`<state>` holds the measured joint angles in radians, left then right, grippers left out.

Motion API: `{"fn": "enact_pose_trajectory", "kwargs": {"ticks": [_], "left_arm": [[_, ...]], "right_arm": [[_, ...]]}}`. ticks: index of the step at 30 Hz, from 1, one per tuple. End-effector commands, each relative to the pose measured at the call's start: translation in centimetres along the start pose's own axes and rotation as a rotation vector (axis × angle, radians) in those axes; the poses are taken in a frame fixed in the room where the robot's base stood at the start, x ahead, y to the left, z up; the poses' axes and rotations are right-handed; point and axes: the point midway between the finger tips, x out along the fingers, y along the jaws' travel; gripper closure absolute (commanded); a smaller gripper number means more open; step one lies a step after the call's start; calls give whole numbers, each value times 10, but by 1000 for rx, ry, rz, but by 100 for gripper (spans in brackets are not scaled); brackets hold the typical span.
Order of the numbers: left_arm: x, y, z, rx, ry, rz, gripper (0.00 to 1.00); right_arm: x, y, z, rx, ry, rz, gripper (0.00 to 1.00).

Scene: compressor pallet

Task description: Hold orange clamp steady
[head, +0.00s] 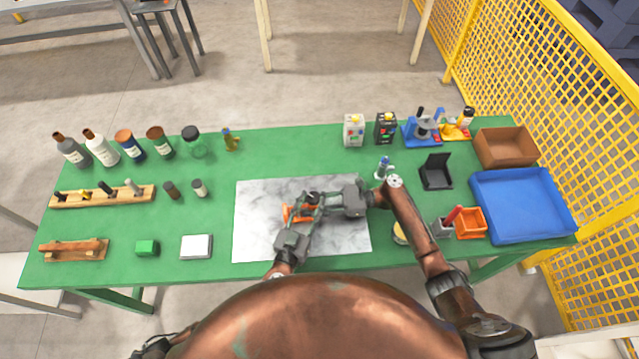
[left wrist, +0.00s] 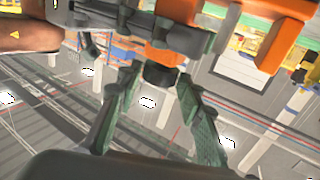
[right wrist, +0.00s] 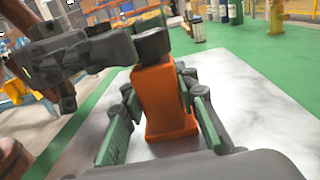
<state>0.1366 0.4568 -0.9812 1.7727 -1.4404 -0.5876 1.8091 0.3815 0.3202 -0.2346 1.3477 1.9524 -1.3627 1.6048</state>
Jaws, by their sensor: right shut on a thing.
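The orange clamp (head: 291,213) is on the white marbled board (head: 262,246) in the head view, partly covered by my grippers. In the right wrist view its orange body (right wrist: 163,102) stands between the fingers of my right gripper (right wrist: 160,110), which is shut on it. A dark knob (right wrist: 152,45) tops it. My left gripper (head: 302,225) reaches in from the front. In the left wrist view my left gripper (left wrist: 158,85) has its fingers apart on either side of the dark knob (left wrist: 160,76); contact cannot be told. My right gripper (head: 328,202) comes in from the right.
On the green table (head: 215,180), bottles (head: 100,147) and wooden racks (head: 103,196) stand left. A blue tray (head: 522,204), brown box (head: 505,146), black open box (head: 436,171) and orange bin (head: 470,222) sit right. The board's left part is bare.

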Motion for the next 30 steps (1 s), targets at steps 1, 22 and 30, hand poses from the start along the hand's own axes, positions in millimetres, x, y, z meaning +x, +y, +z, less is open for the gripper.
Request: {"fn": "enact_pose_trajectory", "kwargs": {"ticks": [1,22,30], "left_arm": [[12,1,-1,1,3,1,66],[72,1,0,1,-1,1,66],[72,1,0,1,-1,2,79]], "right_arm": [[0,0,0,0,0,-1,100],[-1,-1,0,0,0,-2,100],[-1,-1,0,0,0,-2,100]]}}
